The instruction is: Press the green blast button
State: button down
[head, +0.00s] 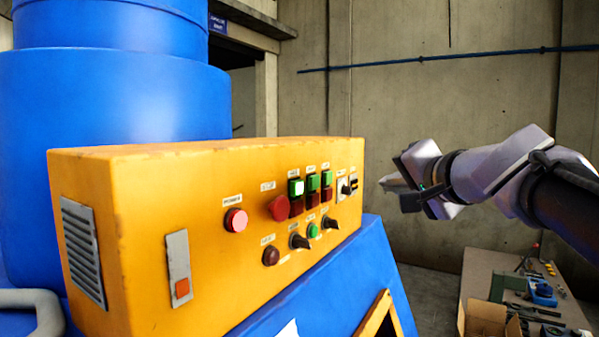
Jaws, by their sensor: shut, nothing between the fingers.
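The yellow control panel (200,160) has several green buttons on its front face. A small round green button (313,230) sits in the lower row between two black knobs. Square green buttons sit in the upper row above red ones: a brightly lit one (296,187), a darker one (313,182) and another (326,178). The labels are too small to read, so I cannot tell which is the blast button. My gripper (386,185) is shut and empty, to the right of the panel and apart from it, its tip pointing left.
A red mushroom button (279,208), a pink-lit round button (236,220), a dark red one (271,256) and black knobs (299,241) surround the green ones. The blue machine (110,95) stands behind and below. A cluttered table (478,275) is at lower right.

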aim_at(328, 178)
jog(key=w+a+p, duration=0.4)
jog(key=w+a, duration=0.1)
jog(key=a, duration=0.2)
jog(key=shift+p, duration=0.35)
jog(key=shift+a, duration=0.1)
dwell(1.9)
jog(key=shift+w+a, duration=0.25)
jog(key=shift+w+a+p, duration=0.25)
jog(key=shift+a+p, duration=0.1)
dwell(0.8)
jog(key=shift+s+d+b, duration=0.5)
jog(key=shift+d+b, duration=0.2)
